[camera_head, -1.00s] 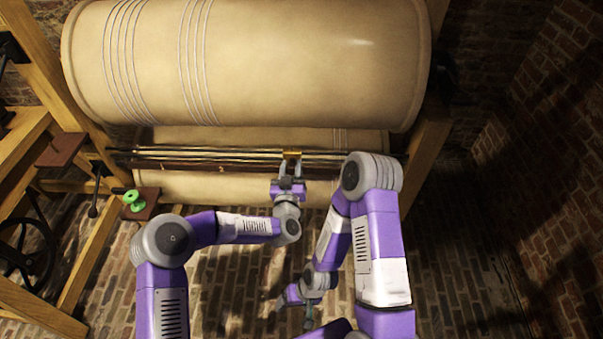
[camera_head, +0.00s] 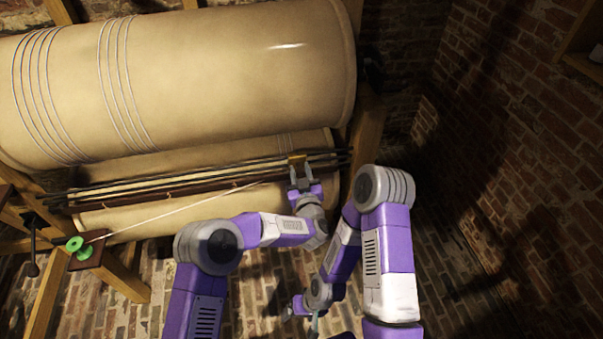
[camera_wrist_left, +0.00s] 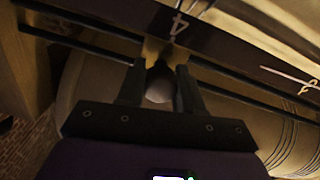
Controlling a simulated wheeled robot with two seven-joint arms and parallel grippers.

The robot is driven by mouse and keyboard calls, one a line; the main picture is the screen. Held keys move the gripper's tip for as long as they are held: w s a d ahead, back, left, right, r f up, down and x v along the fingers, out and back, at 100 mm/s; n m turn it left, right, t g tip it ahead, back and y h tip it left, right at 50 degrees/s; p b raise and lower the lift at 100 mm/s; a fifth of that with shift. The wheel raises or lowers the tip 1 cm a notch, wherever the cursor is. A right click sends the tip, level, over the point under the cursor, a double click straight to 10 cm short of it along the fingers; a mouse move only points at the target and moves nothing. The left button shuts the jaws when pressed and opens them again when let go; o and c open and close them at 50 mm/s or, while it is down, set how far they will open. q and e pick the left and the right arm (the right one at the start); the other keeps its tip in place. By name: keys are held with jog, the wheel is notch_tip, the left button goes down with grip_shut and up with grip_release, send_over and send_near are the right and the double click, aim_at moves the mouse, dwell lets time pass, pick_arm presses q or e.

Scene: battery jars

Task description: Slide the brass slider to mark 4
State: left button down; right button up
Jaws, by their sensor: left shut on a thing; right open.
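The brass slider (camera_head: 297,157) sits on the dark rods near their right end. My left gripper (camera_head: 301,176) reaches it from below and is shut on it. In the left wrist view, the brass slider (camera_wrist_left: 153,50) shows behind a rounded pale knob (camera_wrist_left: 160,84) between the fingers (camera_wrist_left: 158,92). A dark scale strip (camera_wrist_left: 215,40) carries mark 4 (camera_wrist_left: 179,24), just above and slightly right of the slider's visible brass part. Exact alignment is hard to tell. My right gripper (camera_head: 287,311) hangs low, away from the rods, small and partly unclear.
A large tan drum (camera_head: 200,75) with pale coils lies above the rods, another below. A pale cord (camera_head: 185,207) runs from a green spool (camera_head: 78,247) at left towards the slider. Wooden posts (camera_head: 366,130) stand at the right end of the rods. Brick floor is open below.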

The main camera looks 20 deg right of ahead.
aim_at(302, 169)
pick_arm(q)
jog(key=shift+s+d, duration=0.1)
jog(key=shift+d, duration=0.15)
jog(key=c, duration=1.1)
grip_release()
jog(key=o, duration=0.3)
jog(key=shift+d, duration=0.15)
jog(key=shift+o, duration=0.2)
notch_tip(302, 169, up, 10)
jog(key=p, duration=0.3)
